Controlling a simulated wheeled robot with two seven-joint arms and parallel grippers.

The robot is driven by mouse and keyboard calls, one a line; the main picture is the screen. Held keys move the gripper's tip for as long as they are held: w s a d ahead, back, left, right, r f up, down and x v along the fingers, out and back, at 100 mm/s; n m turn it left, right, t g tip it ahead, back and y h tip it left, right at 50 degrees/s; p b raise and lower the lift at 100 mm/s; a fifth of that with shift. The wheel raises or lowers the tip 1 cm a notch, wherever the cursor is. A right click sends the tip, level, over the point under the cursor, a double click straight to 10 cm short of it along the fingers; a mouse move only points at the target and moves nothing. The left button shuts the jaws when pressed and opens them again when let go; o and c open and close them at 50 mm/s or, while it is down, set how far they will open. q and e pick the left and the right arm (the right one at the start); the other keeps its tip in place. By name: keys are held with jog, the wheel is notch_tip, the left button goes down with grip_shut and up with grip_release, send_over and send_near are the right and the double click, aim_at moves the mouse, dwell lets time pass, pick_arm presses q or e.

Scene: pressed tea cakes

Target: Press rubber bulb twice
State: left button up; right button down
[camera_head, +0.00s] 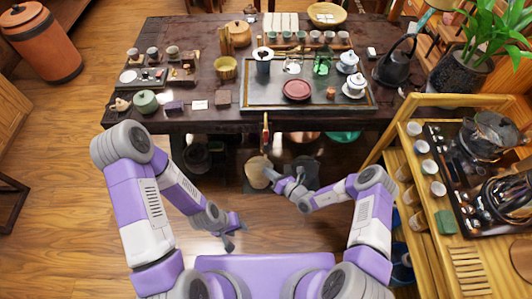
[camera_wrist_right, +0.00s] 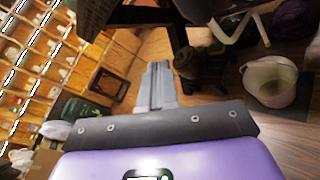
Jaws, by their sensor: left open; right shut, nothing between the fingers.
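I cannot make out a rubber bulb for certain in either view. A small upright red and dark thing (camera_head: 265,130) shows at the front edge of the dark tea table (camera_head: 215,123); it is too small to name. My right gripper (camera_head: 270,179) is in front of and below that edge, beside a pale bucket (camera_head: 257,168). In the right wrist view its fingers (camera_wrist_right: 157,82) are together with nothing between them. My left gripper (camera_head: 229,240) is open and empty, low over the floor to the left, away from the table.
The table bears a tray with a dark red lidded dish (camera_head: 297,90), cups and white lidded bowls. A wooden cart (camera_head: 400,172) with cups stands at the right. The bucket (camera_wrist_right: 270,82) stands on a dark mat in the wrist view. Floor (camera_head: 60,160) at the left is clear.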

jog(key=s+a+f+n+g+h+p, duration=0.1)
jog(key=s+f+n+g, duration=0.3)
jog(key=s+n+g, duration=0.5)
jog(key=s+a+f+n+g+h+p, duration=0.1)
jog(key=s+f+n+g+h, duration=0.2)
jog(key=s+n, duration=0.75)
jog(key=w+d+n+t+h+p, duration=0.1)
jog(key=w+d+n+t, duration=0.15)
jog(key=w+n, duration=0.45)
jog(key=w+d+n+t+h, duration=0.1)
jog(key=w+d+n+t, duration=0.1)
jog(key=w+n+t, duration=0.45)
notch_tip(320, 180, up, 8)
jog(key=w+a+n+t+y, duration=0.1)
jog(key=w+a+n+y, duration=0.1)
jog(key=n, duration=0.4)
jog(key=shift+a+f+p, duration=0.2)
jog(key=shift+a+p, duration=0.1)
jog(key=shift+a, duration=0.05)
jog(key=shift+w, duration=0.15)
